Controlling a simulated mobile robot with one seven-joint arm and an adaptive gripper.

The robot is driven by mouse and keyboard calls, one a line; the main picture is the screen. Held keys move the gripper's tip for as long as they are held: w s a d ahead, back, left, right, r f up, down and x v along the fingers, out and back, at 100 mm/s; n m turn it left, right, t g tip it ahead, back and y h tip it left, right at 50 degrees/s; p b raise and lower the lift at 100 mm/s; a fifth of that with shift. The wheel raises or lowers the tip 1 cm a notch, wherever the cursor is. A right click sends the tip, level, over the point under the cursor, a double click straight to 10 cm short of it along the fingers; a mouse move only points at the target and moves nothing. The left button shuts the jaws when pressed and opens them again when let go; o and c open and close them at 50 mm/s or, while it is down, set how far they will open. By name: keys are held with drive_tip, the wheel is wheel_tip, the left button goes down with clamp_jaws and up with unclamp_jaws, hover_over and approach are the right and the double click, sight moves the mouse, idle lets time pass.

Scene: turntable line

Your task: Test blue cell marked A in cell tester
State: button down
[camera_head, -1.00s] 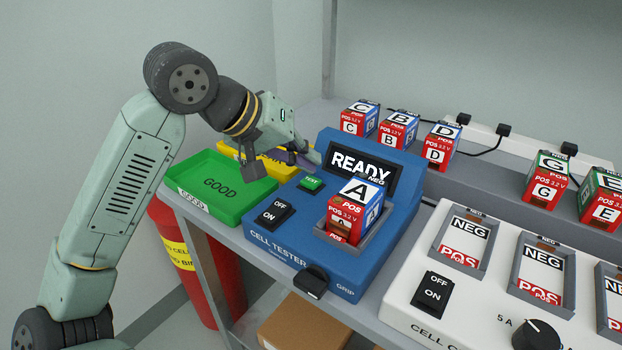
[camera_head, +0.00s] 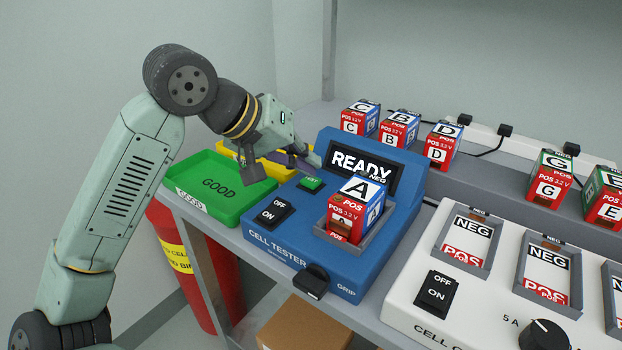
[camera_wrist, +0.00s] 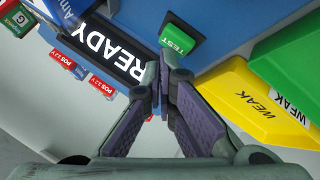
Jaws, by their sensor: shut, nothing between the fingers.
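The blue cell marked A (camera_head: 356,206) stands in the slot of the blue cell tester (camera_head: 290,240), with its red POS side toward the front. The tester's display (camera_head: 361,170) reads READY. The green TEST button (camera_head: 311,184) lies left of the display; it also shows in the wrist view (camera_wrist: 178,44). My gripper (camera_wrist: 163,62) is shut and empty, its fingertips at the near edge of the TEST button in the wrist view. Whether the tips touch the button is not clear. The tester's ON/OFF switch (camera_head: 274,213) and black GRIP handle (camera_head: 311,281) are at the front.
A green GOOD tray (camera_head: 236,216) and a yellow WEAK tray (camera_wrist: 250,100) sit left of the tester. Cells C (camera_head: 359,119), B (camera_head: 397,129) and D (camera_head: 442,146) stand behind. A white charger (camera_head: 400,300) with slots is at right. A red bin (camera_head: 178,262) stands below left.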

drive_tip(key=shift+f+b, duration=0.5)
drive_tip(key=shift+b, duration=0.1)
idle(0.4)
drive_tip(key=shift+r, duration=0.2)
drive_tip(key=shift+r+p, duration=0.4)
drive_tip(key=shift+r, duration=0.35)
drive_tip(key=shift+r+p, duration=1.35)
drive_tip(key=shift+r, duration=1.15)
